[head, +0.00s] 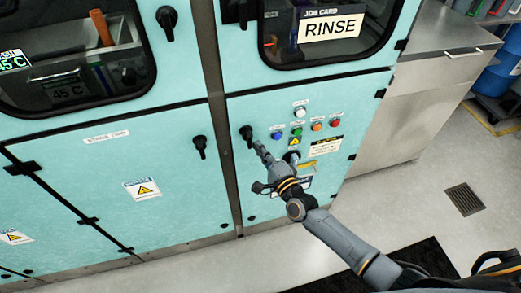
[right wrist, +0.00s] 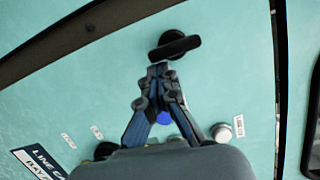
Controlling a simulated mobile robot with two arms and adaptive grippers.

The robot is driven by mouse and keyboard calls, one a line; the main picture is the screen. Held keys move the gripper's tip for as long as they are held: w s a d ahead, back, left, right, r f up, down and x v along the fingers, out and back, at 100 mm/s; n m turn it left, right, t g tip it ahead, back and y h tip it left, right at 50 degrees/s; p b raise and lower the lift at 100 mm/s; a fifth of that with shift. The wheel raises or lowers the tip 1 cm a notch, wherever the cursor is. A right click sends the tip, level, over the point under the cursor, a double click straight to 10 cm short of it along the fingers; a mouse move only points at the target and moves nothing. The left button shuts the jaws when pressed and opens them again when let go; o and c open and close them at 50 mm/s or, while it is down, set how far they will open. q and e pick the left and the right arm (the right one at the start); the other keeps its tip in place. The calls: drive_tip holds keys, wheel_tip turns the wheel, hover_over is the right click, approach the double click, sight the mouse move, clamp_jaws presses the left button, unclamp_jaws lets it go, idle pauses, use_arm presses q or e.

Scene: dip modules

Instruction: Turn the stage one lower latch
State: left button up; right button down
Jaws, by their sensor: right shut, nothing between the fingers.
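The lower left door has a label (head: 106,136) that seems to read "STAGE ONE", though it is small. A black latch (head: 199,146) sits near that door's right edge, its handle pointing down. Another black latch (head: 246,132) sits at the upper left of the button panel to the right. My right gripper (head: 259,147) is shut and empty, just below this panel latch. In the right wrist view the shut fingertips (right wrist: 158,70) are close to the black latch (right wrist: 174,45); whether they touch is unclear. My left gripper is not in view.
Several coloured buttons, including a white one (head: 299,112) and a red one (head: 334,122), are right of my gripper. A window with a RINSE card (head: 329,26) is above. A steel cabinet (head: 405,110) stands at the right, with open floor in front.

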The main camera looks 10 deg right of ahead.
drive_tip(key=shift+f, duration=0.15)
drive_tip(key=a+m+t+h+b, duration=0.1)
drive_tip(key=m+b, duration=0.4)
drive_tip(key=a+m+t+h+b, duration=0.1)
drive_tip(key=a+m+b, duration=0.1)
drive_tip(key=m+b, duration=0.4)
drive_tip(key=a+m+t+h+b, duration=0.1)
drive_tip(key=m+b, duration=0.4)
drive_tip(key=shift+s+a+f+m, duration=0.15)
drive_tip(key=shift+s+a+m, duration=0.1)
drive_tip(key=shift+m, duration=0.15)
drive_tip(key=shift+a, duration=0.2)
idle(0.6)
idle(0.4)
